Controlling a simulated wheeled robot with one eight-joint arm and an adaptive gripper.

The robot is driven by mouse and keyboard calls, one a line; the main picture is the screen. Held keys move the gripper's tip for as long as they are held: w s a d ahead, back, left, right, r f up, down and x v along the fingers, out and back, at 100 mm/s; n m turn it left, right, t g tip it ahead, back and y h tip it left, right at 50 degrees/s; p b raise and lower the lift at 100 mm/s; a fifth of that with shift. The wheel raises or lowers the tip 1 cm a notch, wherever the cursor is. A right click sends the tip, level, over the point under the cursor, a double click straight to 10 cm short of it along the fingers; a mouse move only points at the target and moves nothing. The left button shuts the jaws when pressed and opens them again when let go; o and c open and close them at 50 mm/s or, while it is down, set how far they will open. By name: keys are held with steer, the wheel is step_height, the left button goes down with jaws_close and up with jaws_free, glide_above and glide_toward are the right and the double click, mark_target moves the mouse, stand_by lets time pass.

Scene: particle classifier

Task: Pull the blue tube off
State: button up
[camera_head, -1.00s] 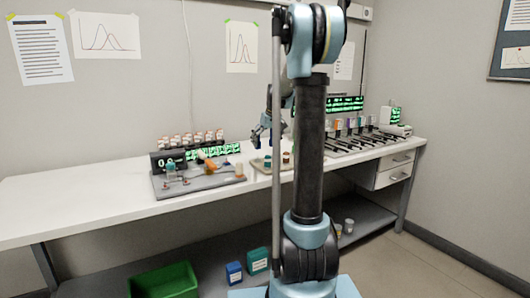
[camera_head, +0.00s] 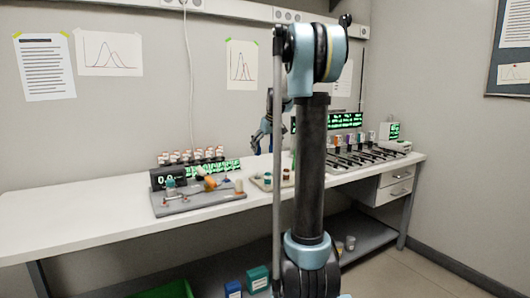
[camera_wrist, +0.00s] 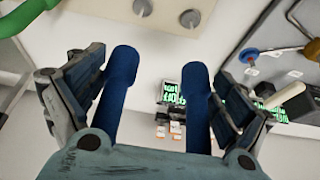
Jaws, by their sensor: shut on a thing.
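In the wrist view, two stretches of dark blue tube (camera_wrist: 119,85) run lengthwise between the fingers of my gripper (camera_wrist: 158,85), one beside each finger. I cannot tell whether they join, as their lower ends are hidden behind my gripper's palm. My gripper is shut on the blue tube. In the head view, my gripper (camera_head: 257,142) is above the bench, left of my upright arm link. The tube cannot be made out there.
A grey device (camera_head: 200,201) with an orange part stands on the bench (camera_head: 90,205). A small tray (camera_head: 259,184) with bottles lies right of it. A rack with coloured parts stands further right. A green hose (camera_wrist: 25,14) shows in the wrist view. The bench's left part is clear.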

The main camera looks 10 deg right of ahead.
steer(key=shift+r, duration=1.9)
steer(key=shift+r, duration=0.15)
steer(key=shift+r, duration=1.35)
